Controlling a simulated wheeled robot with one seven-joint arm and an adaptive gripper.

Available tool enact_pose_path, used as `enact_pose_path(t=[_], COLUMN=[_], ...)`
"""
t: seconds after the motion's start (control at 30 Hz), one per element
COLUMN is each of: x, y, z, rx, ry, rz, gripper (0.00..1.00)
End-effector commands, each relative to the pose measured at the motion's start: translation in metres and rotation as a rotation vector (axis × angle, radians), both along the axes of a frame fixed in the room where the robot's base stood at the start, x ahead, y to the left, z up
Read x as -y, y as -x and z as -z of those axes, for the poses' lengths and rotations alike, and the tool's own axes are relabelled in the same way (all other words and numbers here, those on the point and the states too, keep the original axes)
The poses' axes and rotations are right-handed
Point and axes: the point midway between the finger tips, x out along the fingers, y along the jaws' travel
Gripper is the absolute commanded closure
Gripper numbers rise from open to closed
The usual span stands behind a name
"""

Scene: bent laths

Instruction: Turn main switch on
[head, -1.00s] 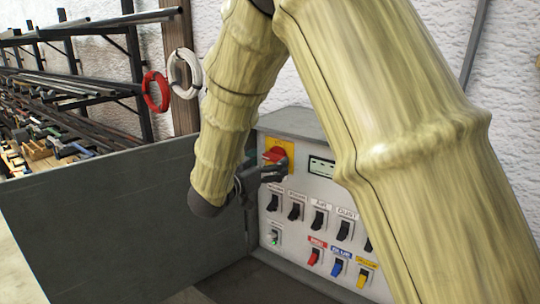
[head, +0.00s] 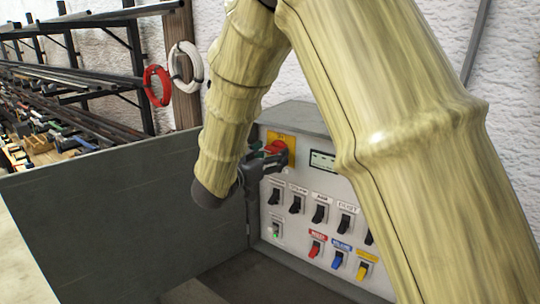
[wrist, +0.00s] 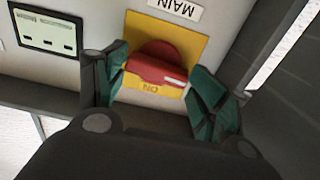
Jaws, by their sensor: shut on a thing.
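The main switch is a red rotary knob (wrist: 155,66) on a yellow plate (wrist: 189,45), under a label reading MAIN that appears upside down in the wrist view. The knob's white mark points right there, and the word ON shows on the plate below it. The switch also shows in the head view (head: 279,148), partly hidden by the fingers. My gripper (wrist: 160,82) is shut on the knob, with one green-padded finger at each side. In the head view my gripper (head: 266,157) reaches the panel from the left.
The grey control box (head: 300,115) carries a small display (head: 322,160), several black switches and red, blue and yellow ones. A small green light glows at lower left. Its open door (head: 110,225) spreads left. Racks of rods stand behind.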

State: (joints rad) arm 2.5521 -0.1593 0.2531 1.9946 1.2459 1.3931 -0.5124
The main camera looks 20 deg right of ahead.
Motion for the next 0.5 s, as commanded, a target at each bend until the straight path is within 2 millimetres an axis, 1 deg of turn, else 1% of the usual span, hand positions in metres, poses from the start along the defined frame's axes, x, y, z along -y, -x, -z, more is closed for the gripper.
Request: enact_pose_path(t=[0.03, 0.27, 0.5], x=[0.0051, 0.0058, 0.0065], y=[0.001, 0.0012, 0.0013], z=[0.0005, 0.0019, 0.0047], rx=[-0.001, 0.014, 0.086], ry=[0.001, -0.011, -0.065], rz=[0.01, 0.011, 0.012], gripper=[0.55, 0.55, 0.55])
